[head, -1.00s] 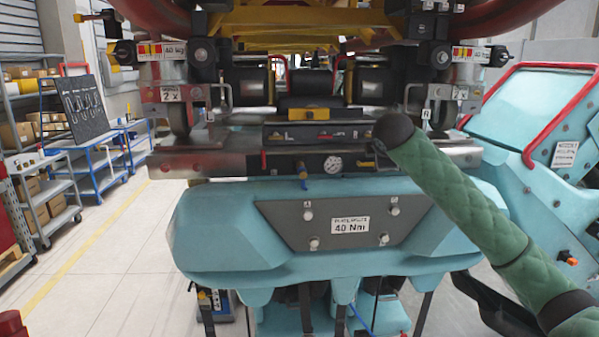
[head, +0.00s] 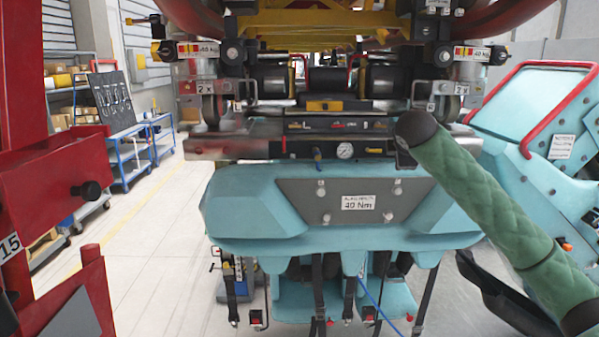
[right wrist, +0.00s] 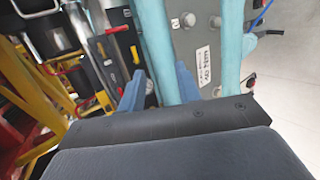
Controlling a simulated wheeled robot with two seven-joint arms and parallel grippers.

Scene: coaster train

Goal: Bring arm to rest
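In the head view my right arm, in a green quilted cover with a black end, reaches in from the lower right. No gripper shows in the head view. In the right wrist view my right gripper (right wrist: 158,88) has two blue fingers spread apart, with nothing held between them. A teal part of the coaster train shows beyond the fingers. The coaster train (head: 250,205) stands ahead, with a grey plate (head: 340,203) marked 40 Nm on its teal end. The plate also shows, turned sideways, in the right wrist view (right wrist: 195,40).
A red frame (head: 45,200) marked 15 stands close at the left. Another teal car with a red bar (head: 555,125) is at the right. A blue trolley (head: 130,160) and shelves line the left wall. The floor (head: 140,255) between the red frame and the train is clear.

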